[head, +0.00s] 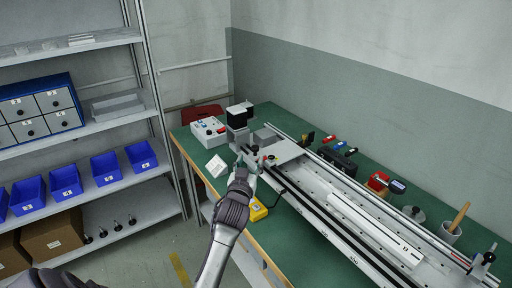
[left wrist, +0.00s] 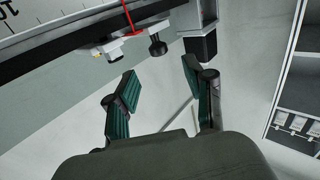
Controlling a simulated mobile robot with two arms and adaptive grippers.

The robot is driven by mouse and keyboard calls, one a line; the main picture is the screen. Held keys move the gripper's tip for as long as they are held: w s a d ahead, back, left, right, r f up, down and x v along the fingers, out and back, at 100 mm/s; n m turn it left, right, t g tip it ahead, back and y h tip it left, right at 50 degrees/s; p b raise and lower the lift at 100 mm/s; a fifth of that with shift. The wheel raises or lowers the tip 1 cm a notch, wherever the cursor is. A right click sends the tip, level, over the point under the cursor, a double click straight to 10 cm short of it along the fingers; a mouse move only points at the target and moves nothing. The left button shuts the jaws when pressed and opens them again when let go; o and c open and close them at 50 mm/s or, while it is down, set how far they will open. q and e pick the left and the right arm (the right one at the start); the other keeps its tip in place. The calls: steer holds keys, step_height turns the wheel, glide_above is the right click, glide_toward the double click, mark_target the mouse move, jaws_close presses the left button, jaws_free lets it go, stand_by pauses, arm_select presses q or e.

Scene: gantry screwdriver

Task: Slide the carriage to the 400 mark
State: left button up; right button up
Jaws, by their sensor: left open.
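The gantry rail (head: 345,236) runs along the green table from back left to front right. The carriage, a pale plate (head: 287,153) with a grey block, sits near its far left end. My left gripper (head: 246,173) is at the table's front edge, beside the rail's left end and close to the carriage. In the left wrist view its two fingers (left wrist: 160,70) are apart and empty. A black knob (left wrist: 157,47) under the rail edge lies just beyond the fingertips, apart from them. A red line (left wrist: 128,16) crosses the rail there. The 400 mark is not readable. My right gripper is not in view.
A control box (head: 208,132) stands behind the rail's left end. A yellow device (head: 259,210) lies at the front edge by my arm. Small tools and a cup (head: 450,232) stand behind the rail. A shelf with blue bins (head: 66,181) is at left.

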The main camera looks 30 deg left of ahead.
mark_target(255, 149)
arm_select(q)
steer(key=x, duration=0.9)
jaws_close()
